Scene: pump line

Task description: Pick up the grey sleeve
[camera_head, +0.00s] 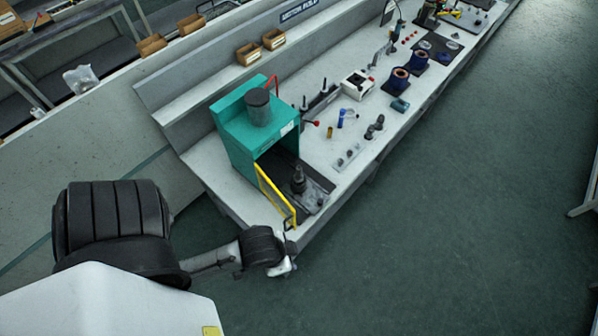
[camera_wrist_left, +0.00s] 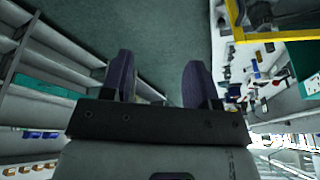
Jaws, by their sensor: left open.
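I cannot pick out the grey sleeve for certain. Small grey parts stand on a light plate (camera_head: 347,157) on the bench, and a dark grey fitting (camera_head: 374,127) lies to their right. My left gripper (camera_head: 285,268) is low, just off the near corner of the bench, in front of the green press. In the left wrist view its two dark fingers (camera_wrist_left: 160,78) are apart, with only floor visible between them. The gripper is open and empty. My right gripper is in neither view.
The green press (camera_head: 232,150) stands at the bench's near end, with a yellow guard frame (camera_head: 275,195) close to my left gripper. A white-topped box (camera_head: 357,85) and copper-wound parts (camera_head: 400,78) stand farther along the bench. The floor (camera_head: 450,220) to the right is clear.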

